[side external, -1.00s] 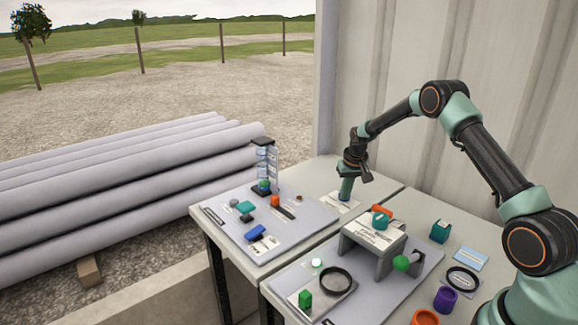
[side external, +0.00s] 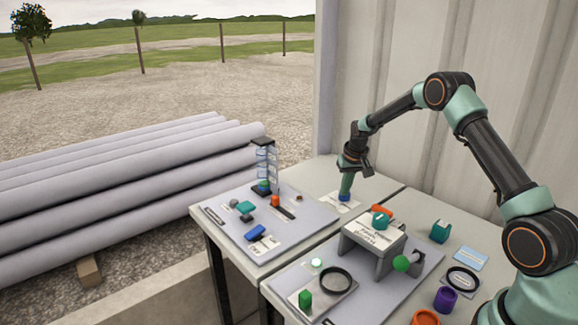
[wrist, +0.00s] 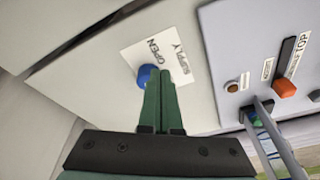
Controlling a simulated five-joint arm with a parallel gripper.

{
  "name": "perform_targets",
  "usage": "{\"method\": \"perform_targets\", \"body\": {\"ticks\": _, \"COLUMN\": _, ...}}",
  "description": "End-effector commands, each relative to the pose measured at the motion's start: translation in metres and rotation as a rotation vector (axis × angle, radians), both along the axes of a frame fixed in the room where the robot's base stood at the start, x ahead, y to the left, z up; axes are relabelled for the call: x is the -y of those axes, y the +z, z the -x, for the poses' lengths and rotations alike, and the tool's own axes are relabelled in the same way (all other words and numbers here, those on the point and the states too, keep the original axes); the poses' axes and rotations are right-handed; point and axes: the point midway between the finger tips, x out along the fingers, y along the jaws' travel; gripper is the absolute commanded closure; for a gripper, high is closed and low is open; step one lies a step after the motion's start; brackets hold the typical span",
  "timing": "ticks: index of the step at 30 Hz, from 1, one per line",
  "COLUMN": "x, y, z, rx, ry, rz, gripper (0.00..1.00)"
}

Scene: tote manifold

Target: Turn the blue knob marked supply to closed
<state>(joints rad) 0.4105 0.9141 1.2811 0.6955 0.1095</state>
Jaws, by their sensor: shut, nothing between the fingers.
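The blue knob (wrist: 146,76) sits on a white label (wrist: 165,52) that reads SUPPLY and OPEN in the wrist view. The green fingers of my gripper (wrist: 163,78) are shut, with nothing between them. Their tips are right beside the knob and hide part of it; I cannot tell whether they touch it. The knob's pointer direction is not clear.
A grey board (side external: 235,235) with a clear tube column (side external: 265,165), an orange block and several small parts lies left of the knob. A grey stand (side external: 350,240) with a teal knob is in front. The corrugated wall (side external: 440,50) rises behind.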

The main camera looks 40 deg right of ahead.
Motion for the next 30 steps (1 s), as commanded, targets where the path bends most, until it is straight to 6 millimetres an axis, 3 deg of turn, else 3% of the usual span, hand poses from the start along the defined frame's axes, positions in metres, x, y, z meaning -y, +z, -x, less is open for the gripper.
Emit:
{"method": "perform_targets", "body": {"ticks": 12, "x": 0.0, "y": 0.039, "z": 0.0, "rx": -0.001, "ry": 0.0, "rz": 0.0, "gripper": 1.0}}
{"method": "perform_targets", "body": {"ticks": 21, "x": 0.0, "y": 0.04, "z": 0.001, "rx": -0.002, "ry": 0.0, "rz": -0.001, "gripper": 1.0}}
{"method": "perform_targets", "body": {"ticks": 30, "x": 0.015, "y": 0.046, "z": 0.01, "rx": -0.006, "ry": -0.002, "rz": 0.006, "gripper": 1.0}}
